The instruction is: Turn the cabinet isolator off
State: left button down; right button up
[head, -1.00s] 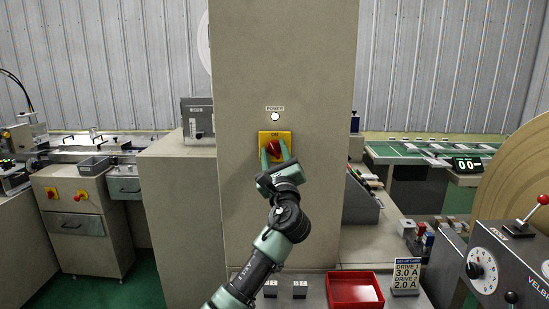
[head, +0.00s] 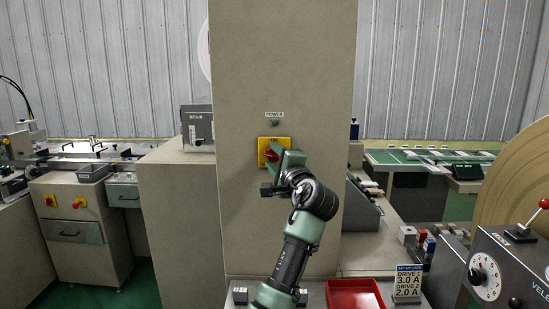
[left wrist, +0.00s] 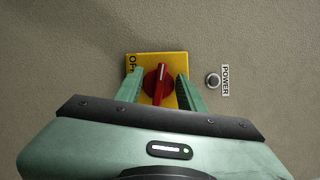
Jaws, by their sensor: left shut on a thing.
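The cabinet isolator is a red knob (head: 271,154) on a yellow plate (head: 262,143) on the front of the tall beige cabinet. In the left wrist view the red knob (left wrist: 158,82) sits between my two green fingers, with its bar along the fingers. "OFF" lettering shows at the left edge of the yellow plate (left wrist: 180,62) there. My left gripper (head: 277,160) is turned sideways and shut on the knob, partly hiding it in the head view. The power lamp (head: 275,122) above is dark; it also shows in the left wrist view (left wrist: 213,80). My right gripper is out of view.
A red tray (head: 355,294) and a setup card (head: 407,282) are below on the right. A grey control box (head: 497,265) with a red-knobbed lever stands at far right. The cabinet face around the isolator is clear.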

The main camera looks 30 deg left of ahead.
pick_arm(q)
jog(key=shift+n+g+h, duration=0.3)
jog(key=shift+n+h, duration=0.1)
jog(key=shift+n, duration=0.6)
jog(key=shift+f, duration=0.1)
jog(key=c, duration=0.9)
grip_release()
jog(key=b+v, duration=0.2)
jog(key=v, duration=0.5)
jog(key=shift+s+d, duration=0.25)
jog(key=shift+d, duration=0.05)
